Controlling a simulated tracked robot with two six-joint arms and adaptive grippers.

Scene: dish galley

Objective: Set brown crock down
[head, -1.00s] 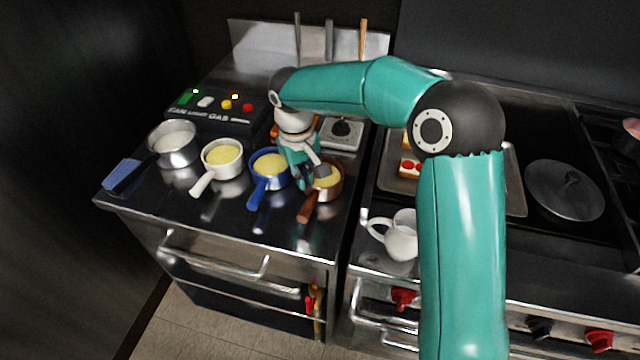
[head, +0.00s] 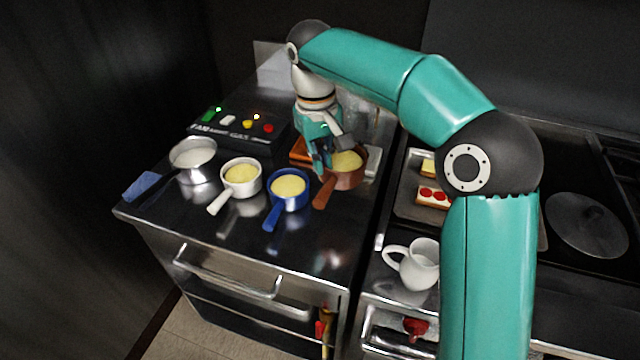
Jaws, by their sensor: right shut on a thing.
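The brown crock (head: 347,174) has yellow contents and a brown handle pointing toward the front left. My right gripper (head: 326,163) reaches down over its left side and is shut on it. The crock appears upright and seems to be off the steel counter (head: 235,255), with a blurred reflection below it. It overlaps an orange board (head: 300,150) and a pale, flat device behind it; I cannot tell whether it touches them. My left gripper is out of view.
A blue crock (head: 289,190), a white crock (head: 240,178) and a steel pan (head: 193,158) stand in a row to the left. A black control box (head: 238,132) is behind them. A white pitcher (head: 415,266) stands at the right. The counter's front middle is clear.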

